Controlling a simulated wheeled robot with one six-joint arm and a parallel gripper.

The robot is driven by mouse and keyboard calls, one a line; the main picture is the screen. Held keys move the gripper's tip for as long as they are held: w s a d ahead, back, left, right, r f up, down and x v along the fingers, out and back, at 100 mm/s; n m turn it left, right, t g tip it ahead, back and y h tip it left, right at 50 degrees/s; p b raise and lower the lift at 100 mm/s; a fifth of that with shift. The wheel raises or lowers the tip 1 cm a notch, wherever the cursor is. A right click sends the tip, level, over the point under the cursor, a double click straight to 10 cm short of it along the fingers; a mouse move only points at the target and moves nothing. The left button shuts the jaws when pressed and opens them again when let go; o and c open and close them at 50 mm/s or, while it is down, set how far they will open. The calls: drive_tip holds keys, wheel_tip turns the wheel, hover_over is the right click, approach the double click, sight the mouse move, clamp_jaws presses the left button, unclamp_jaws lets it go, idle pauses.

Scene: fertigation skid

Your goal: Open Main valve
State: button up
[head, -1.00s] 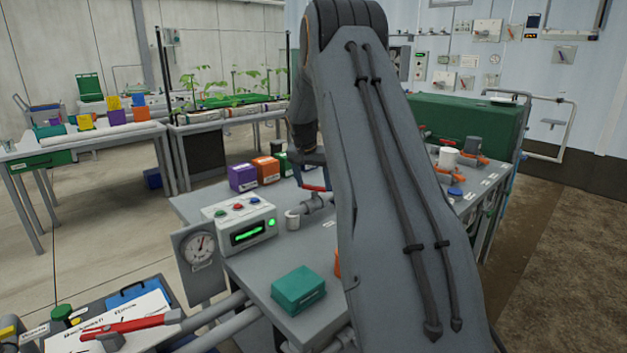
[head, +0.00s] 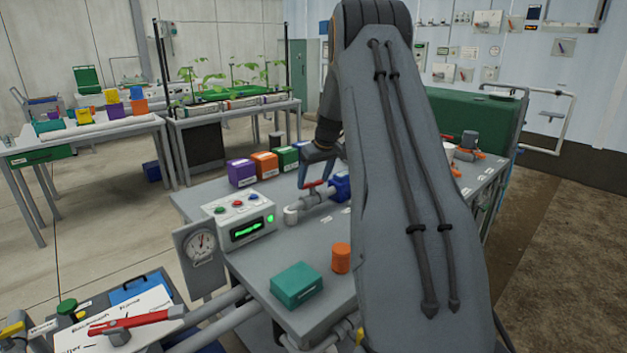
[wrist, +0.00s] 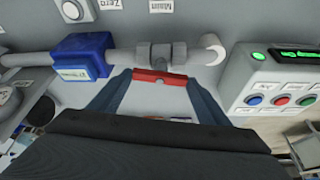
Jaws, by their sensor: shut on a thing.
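The main valve has a red handle (wrist: 160,77) on a grey pipe fitting (wrist: 155,52), with a "Main" label (wrist: 167,6) behind it in the wrist view. The handle lies roughly along the pipe there. My gripper (wrist: 160,80) has its two blue fingers at the ends of the red handle and is shut on it. In the head view the red handle (head: 314,184) shows small above the pipe, with my gripper (head: 316,180) over it. My arm hides part of the bench behind it.
A blue meter (wrist: 83,57) sits on the same pipe, close to the fingers. A control box (head: 240,218) with buttons and a gauge (head: 201,245) stand to the left. A teal box (head: 297,286) and an orange cylinder (head: 341,258) are in front.

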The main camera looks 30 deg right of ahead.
drive_tip(key=shift+d+n+y+b, duration=0.15)
drive_tip(key=shift+n+y+b, duration=0.3)
drive_tip(key=shift+n, duration=0.55)
drive_tip(key=o, duration=1.1)
drive_tip(key=shift+c, duration=0.2)
drive_tip(key=b+v, duration=0.1)
drive_tip(key=v, duration=0.6)
drive_tip(key=shift+r+b, duration=0.3)
drive_tip(key=shift+r, duration=0.1)
drive_tip(key=shift+s, duration=0.15)
